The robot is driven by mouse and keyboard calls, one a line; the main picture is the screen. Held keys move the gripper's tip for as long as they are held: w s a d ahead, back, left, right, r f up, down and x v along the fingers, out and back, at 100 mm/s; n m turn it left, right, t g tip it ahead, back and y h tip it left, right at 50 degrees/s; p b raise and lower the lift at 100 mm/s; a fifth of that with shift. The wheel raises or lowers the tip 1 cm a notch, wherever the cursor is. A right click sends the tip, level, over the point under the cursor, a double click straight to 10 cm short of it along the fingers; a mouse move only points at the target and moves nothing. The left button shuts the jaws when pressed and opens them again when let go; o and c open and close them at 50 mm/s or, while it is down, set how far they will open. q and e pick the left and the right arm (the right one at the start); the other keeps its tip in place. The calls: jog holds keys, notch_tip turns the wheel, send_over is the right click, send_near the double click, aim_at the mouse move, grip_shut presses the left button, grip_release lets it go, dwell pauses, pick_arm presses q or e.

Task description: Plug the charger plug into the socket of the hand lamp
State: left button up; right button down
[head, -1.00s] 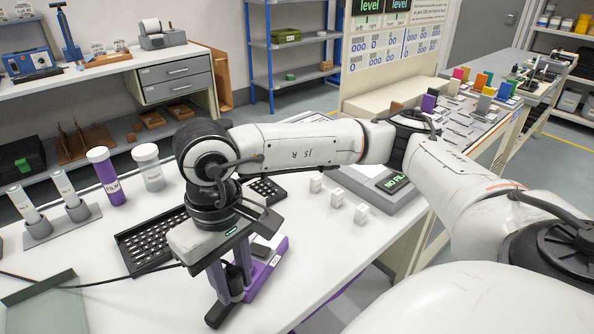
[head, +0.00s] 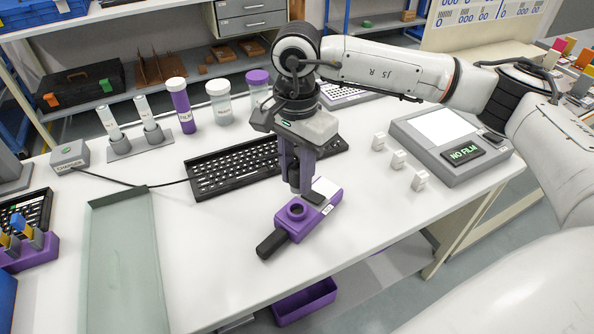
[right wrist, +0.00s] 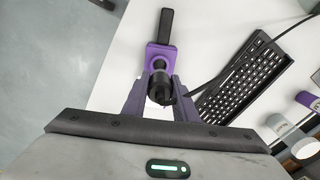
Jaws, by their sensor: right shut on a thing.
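The hand lamp (head: 284,227) is purple with a black handle and lies on the white table, handle toward the front left. Its round socket ring (head: 297,209) faces up and looks uncovered in the head view. My right gripper (head: 296,186) is shut on the black charger plug (right wrist: 160,88), fingers pointing down, just behind the socket ring in the picture. In the right wrist view the plug sits between the fingertips, overlapping the near end of the lamp (right wrist: 160,54). I cannot tell the height gap. My left gripper is not in view.
The charger box (head: 70,157) stands at the left, its black cable running toward the black keyboard (head: 235,168). A glass-like tray (head: 125,262) lies front left. White small blocks (head: 398,160) and a grey device (head: 450,145) stand right. Bottles stand behind the keyboard.

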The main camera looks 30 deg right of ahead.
aim_at(296, 194)
jog(key=shift+f+b, duration=0.2)
jog(key=shift+b, duration=0.15)
notch_tip(296, 194, down, 4)
jog(key=b, duration=0.3)
jog(key=shift+b, duration=0.3)
jog(key=shift+f, duration=0.35)
jog(key=shift+b, duration=0.65)
jog(key=shift+f, duration=0.2)
